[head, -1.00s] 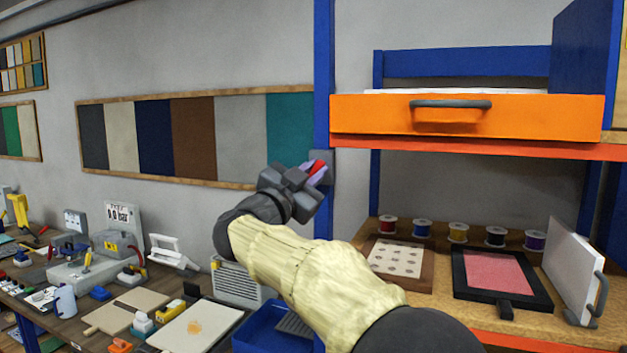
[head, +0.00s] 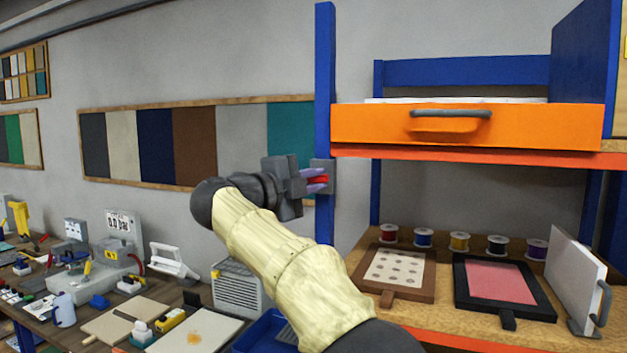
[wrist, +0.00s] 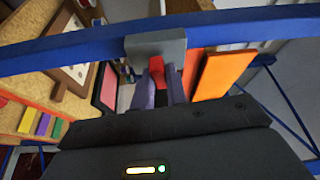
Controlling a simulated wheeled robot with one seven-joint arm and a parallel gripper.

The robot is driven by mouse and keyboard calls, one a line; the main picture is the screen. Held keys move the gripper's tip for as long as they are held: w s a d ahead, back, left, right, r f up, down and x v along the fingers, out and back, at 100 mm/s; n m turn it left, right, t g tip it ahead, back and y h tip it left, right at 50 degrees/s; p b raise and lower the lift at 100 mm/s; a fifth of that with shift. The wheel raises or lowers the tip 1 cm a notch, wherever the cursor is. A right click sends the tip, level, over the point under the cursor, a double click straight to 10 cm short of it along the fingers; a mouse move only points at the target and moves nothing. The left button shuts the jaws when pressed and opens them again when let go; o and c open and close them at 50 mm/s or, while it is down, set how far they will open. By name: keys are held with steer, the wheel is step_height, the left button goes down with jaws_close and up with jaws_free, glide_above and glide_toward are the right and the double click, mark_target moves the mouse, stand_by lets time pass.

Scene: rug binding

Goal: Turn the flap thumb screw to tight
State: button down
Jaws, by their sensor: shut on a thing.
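The thumb screw, a small red piece (head: 317,181), sits at a grey block (head: 329,174) on the blue upright post (head: 325,60) of the rack. My gripper (head: 316,180) has its purple fingers on either side of the red piece, shut on it, and points right towards the post. In the wrist view the red piece (wrist: 158,73) shows between the two fingers, just below the grey block (wrist: 156,47). The fingers hide much of the screw, and I see no tight or loose mark.
An orange drawer front (head: 380,125) with a grey handle is right of the post. Below it, a shelf holds several spools (head: 459,241), a dotted board (head: 398,268) and a black-framed pink panel (head: 495,282). A cluttered workbench (head: 180,300) lies at lower left.

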steer(key=shift+f+m+g, duration=0.1)
steer(key=shift+m+g, duration=0.2)
steer(key=shift+m, duration=0.3)
steer(key=c, duration=1.4)
jaws_free()
steer(key=b+v, duration=0.2)
steer(key=v, duration=1.5)
steer(key=shift+s, duration=0.2)
steer(key=shift+a+r, duration=0.1)
steer(key=shift+r, duration=0.15)
